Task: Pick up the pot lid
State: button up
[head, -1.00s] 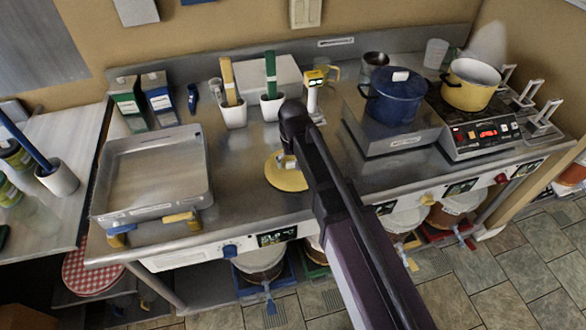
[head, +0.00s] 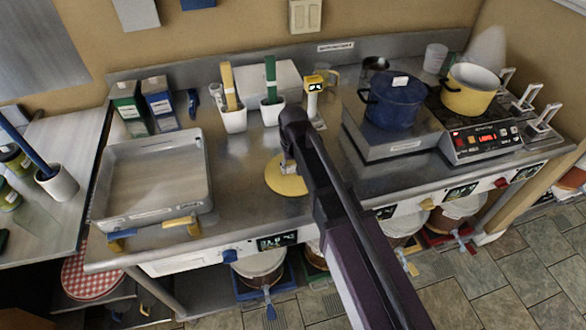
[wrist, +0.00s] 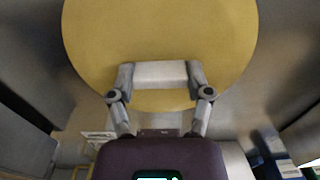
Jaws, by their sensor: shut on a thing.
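The pot lid is a flat round yellow disc (head: 278,182) at the middle of the steel counter in the head view, partly covered by my arm. In the wrist view the lid (wrist: 160,30) fills the upper middle, with a pale bar-shaped handle (wrist: 160,70) near its lower edge. My gripper (wrist: 160,75) has one finger at each end of this handle and is shut on it. In the head view my gripper (head: 288,166) is over the lid, mostly hidden by the arm. I cannot tell whether the lid is clear of the counter.
A yellow pot (head: 468,97) without a cover stands on the hob at the right. A blue pot (head: 392,108) stands on a steel block beside it. A steel tray (head: 150,215) is at left. White utensil holders (head: 233,121) and cartons (head: 160,108) line the back.

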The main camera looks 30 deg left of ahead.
aim_at(293, 166)
jog(key=shift+r, duration=0.1)
notch_tip(293, 166, up, 3)
jog(key=p, duration=0.3)
jog(key=shift+r, duration=0.2)
jog(key=s+d, duration=0.3)
jog(key=s, duration=0.1)
jog(key=s+d+r+p, duration=0.1)
jog(key=s+d, duration=0.6)
jog(key=s, duration=0.1)
jog(key=shift+s+d+r+p, duration=0.15)
jog(key=shift+d+p, duration=0.1)
jog(key=shift+p, duration=0.15)
dwell(0.5)
